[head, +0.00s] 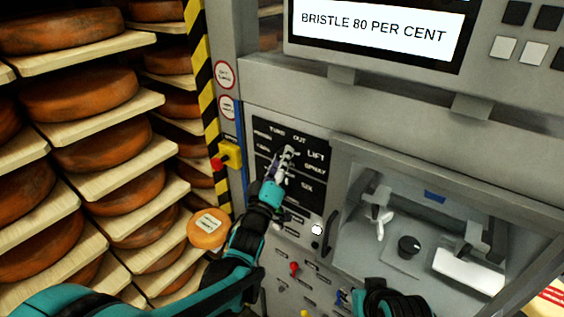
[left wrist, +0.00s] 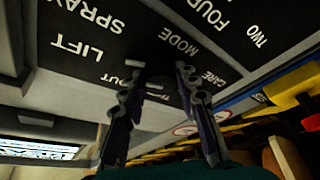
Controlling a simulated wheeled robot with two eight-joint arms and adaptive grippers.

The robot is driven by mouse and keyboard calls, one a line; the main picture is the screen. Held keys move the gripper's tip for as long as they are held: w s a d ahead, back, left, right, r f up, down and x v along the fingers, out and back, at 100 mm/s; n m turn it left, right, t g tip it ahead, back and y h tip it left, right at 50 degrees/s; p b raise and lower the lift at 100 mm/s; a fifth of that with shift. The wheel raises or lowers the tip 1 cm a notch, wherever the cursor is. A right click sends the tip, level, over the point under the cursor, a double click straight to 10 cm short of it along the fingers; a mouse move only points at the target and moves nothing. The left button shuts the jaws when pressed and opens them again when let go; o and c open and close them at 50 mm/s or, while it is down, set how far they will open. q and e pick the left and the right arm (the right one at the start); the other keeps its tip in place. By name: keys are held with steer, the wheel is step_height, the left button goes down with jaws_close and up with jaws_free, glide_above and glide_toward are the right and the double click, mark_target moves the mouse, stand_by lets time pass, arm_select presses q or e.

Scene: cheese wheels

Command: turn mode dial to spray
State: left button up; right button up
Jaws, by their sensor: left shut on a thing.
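The black control panel (head: 312,196) carries white words, with LIFT and SPRAY to the right of my left gripper (head: 283,160) in the head view. My left gripper is shut on the mode dial (left wrist: 155,79), whose dark body shows only partly between the fingers in the left wrist view. The left fingers (left wrist: 155,92) reach the panel by the words MODE, OUT and LIFT; SPRAY lies farther along the arc. The dial's pointer is too hidden to read. Part of my right arm shows at the bottom of the head view; its finger state is unclear.
Shelves of orange cheese wheels (head: 80,92) fill the left. A yellow box with a red button (head: 229,157) sits beside the panel. A display (head: 375,28) reads BRISTLE 80 PER CENT. An open grey bay with a black knob (head: 409,246) is at right.

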arm_select(q)
steer(key=shift+w+a+f+m+g+h+b, duration=0.1)
steer(key=shift+m+h+b, duration=0.6)
steer(key=shift+m, duration=0.9)
steer(key=shift+s+m+g+h+b, duration=0.1)
steer(key=shift+m+h+b, duration=0.35)
steer(key=shift+m+h, duration=0.8)
steer(key=shift+w+a+f+m+g+h+b, duration=0.1)
steer(key=shift+m+h+b, duration=0.4)
steer(key=shift+m, duration=1.45)
steer(key=shift+d+r+m, duration=0.1)
steer(key=shift+m, duration=0.2)
steer(key=o, duration=1.1)
steer(key=shift+o, duration=0.2)
steer(key=v, duration=1.2)
